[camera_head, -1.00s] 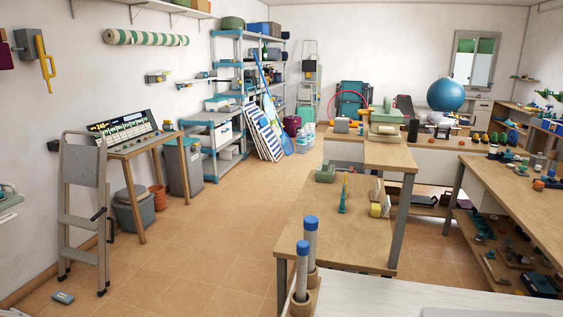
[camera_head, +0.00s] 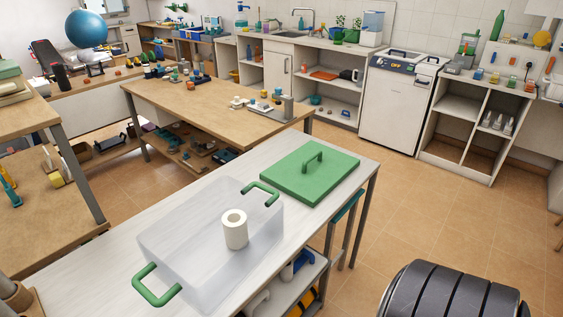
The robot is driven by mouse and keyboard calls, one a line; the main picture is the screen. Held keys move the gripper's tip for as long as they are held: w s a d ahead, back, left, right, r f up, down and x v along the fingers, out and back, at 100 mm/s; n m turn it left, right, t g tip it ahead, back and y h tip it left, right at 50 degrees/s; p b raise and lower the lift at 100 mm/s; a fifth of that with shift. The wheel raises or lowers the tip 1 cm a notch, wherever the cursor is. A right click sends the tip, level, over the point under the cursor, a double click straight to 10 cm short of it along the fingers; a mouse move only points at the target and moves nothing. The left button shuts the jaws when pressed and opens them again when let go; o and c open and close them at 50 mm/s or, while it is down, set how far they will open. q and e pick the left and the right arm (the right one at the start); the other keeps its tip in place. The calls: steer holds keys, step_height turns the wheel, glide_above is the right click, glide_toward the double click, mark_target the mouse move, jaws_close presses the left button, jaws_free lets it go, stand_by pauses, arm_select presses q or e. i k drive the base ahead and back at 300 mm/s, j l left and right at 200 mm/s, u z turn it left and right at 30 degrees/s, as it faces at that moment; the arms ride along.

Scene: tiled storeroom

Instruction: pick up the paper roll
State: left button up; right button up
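A white paper roll (camera_head: 235,229) stands upright inside a clear plastic box (camera_head: 180,246) with green handles, towards the box's right side. The box is uncovered and rests on a pale table (camera_head: 92,268) in the foreground. A green lid (camera_head: 309,173) with a handle lies flat on the same table, behind and to the right of the box. Neither of my grippers shows in the view.
A wooden table (camera_head: 180,98) with small items stands behind the pale one. Another wooden bench is at the left edge. A white dishwasher-like appliance (camera_head: 396,104) and open shelves line the back wall. A dark ribbed cylinder (camera_head: 452,292) is at bottom right. Tiled floor lies clear at right.

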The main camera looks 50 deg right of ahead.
mark_target(236, 229)
steer(key=z, duration=1.15)
steer(key=k+j+u, duration=0.15)
steer(key=j, duration=0.45)
steer(key=j+u, duration=0.15)
steer(key=j, duration=0.5)
steer(key=k+j+u, duration=0.15)
steer(key=j, duration=0.5)
